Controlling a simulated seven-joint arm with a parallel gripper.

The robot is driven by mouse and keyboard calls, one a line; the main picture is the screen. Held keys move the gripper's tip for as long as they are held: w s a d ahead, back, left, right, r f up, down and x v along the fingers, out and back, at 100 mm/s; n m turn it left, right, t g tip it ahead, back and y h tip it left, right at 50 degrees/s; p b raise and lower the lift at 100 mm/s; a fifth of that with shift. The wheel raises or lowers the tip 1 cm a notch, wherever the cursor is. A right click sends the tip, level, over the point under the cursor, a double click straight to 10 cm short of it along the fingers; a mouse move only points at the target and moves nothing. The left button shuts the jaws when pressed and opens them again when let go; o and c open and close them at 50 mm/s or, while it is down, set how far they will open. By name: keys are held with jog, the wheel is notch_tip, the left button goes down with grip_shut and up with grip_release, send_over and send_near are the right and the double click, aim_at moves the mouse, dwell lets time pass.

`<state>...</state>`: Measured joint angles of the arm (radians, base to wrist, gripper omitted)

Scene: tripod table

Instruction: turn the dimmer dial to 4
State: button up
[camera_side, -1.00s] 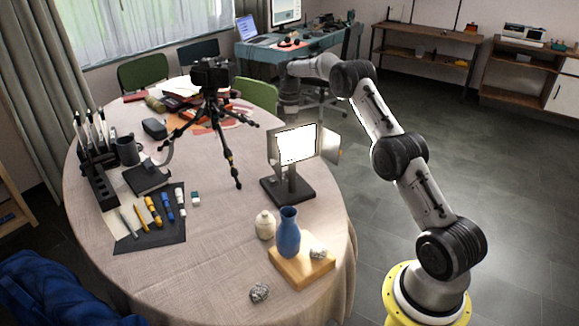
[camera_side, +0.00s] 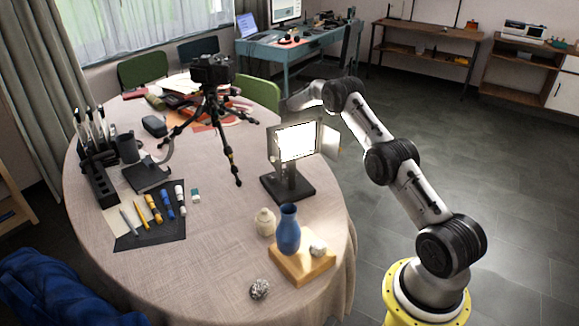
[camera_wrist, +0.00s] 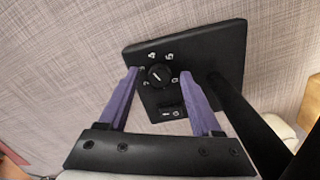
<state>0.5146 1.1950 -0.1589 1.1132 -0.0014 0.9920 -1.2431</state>
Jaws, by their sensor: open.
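The dimmer dial (camera_wrist: 158,76) is a small round black knob with a white pointer line, ringed by white numerals that are too small to read surely. It sits on the black lamp base (camera_wrist: 210,50), which also shows in the side view (camera_side: 300,190) under the bright lamp panel (camera_side: 296,142). My gripper (camera_wrist: 160,73) is open, with one purple finger on each side of the dial in the wrist view. Whether the fingertips are level with the knob or above it, I cannot tell. In the side view the lamp hides my gripper.
A rocker switch (camera_wrist: 171,114) lies beside the dial on the base. The black lamp post (camera_wrist: 240,105) stands close to the right finger.

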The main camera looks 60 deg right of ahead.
grip_shut()
jog(key=shift+m, duration=1.6)
grip_release()
jog(key=shift+r, duration=0.1)
notch_tip(320, 180, up, 14)
